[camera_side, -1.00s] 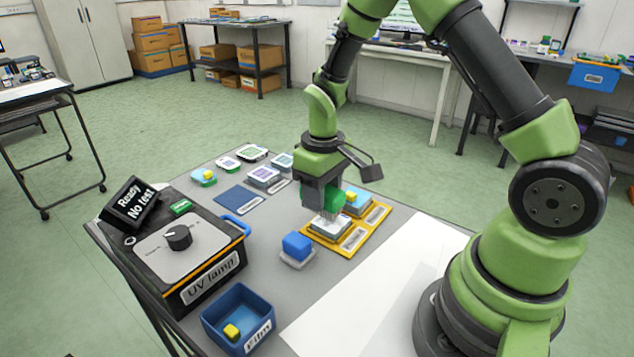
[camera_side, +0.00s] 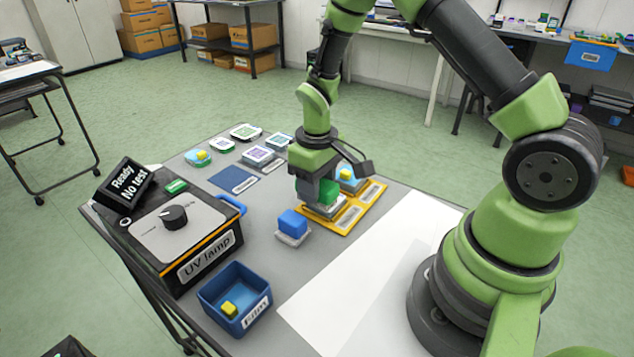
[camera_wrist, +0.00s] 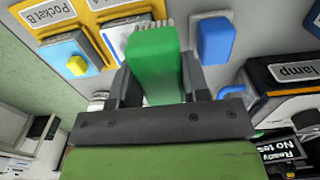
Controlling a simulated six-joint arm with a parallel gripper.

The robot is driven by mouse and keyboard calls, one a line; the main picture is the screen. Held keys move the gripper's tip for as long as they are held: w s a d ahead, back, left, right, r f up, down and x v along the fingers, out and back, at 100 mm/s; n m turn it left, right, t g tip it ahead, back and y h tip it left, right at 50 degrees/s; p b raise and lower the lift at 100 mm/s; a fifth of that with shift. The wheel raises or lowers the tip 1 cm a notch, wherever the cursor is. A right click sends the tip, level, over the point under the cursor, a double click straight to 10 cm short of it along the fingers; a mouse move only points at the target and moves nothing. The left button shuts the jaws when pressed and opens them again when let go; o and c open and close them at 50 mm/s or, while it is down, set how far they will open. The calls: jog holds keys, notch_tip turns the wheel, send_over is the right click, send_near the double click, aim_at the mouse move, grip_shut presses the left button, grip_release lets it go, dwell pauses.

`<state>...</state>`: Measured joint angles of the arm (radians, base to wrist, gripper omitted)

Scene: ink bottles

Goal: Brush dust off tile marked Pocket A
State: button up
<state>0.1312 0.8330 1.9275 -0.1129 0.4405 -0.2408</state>
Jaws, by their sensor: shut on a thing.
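My gripper (camera_side: 317,194) is shut on a green-handled brush (camera_side: 329,191). In the wrist view the brush (camera_wrist: 153,65) sits between the fingers, with pale bristles (camera_wrist: 150,24) beyond it. The brush is low over a pale tile (camera_side: 322,212) in the front-left part of a yellow tray (camera_side: 347,233). The gripper and brush hide much of this tile; I cannot tell if the bristles touch it, and its dust and label are not readable. Beside it, a light-blue tile with a yellow knob (camera_wrist: 76,65) sits at the label Pocket B (camera_wrist: 62,17).
A blue block (camera_side: 292,222) on a grey base stands left of the tray. A UV lamp box (camera_side: 185,240) and a blue bin (camera_side: 236,298) holding a yellow piece are further left. Several small tiles lie at the back. A white sheet (camera_side: 365,275) covers the front right.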

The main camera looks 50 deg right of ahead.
jog(key=shift+f, duration=1)
jog(key=shift+d, duration=0.1)
jog(key=shift+d+r, duration=0.1)
jog(key=shift+d, duration=3.15)
jog(key=shift+a+f, duration=0.1)
jog(key=shift+f, duration=0.1)
jog(key=shift+c, duration=0.7)
jog(key=shift+a, duration=3.25)
jog(key=shift+w+r, duration=0.1)
jog(key=shift+w, duration=0.2)
jog(key=shift+d, duration=3.3)
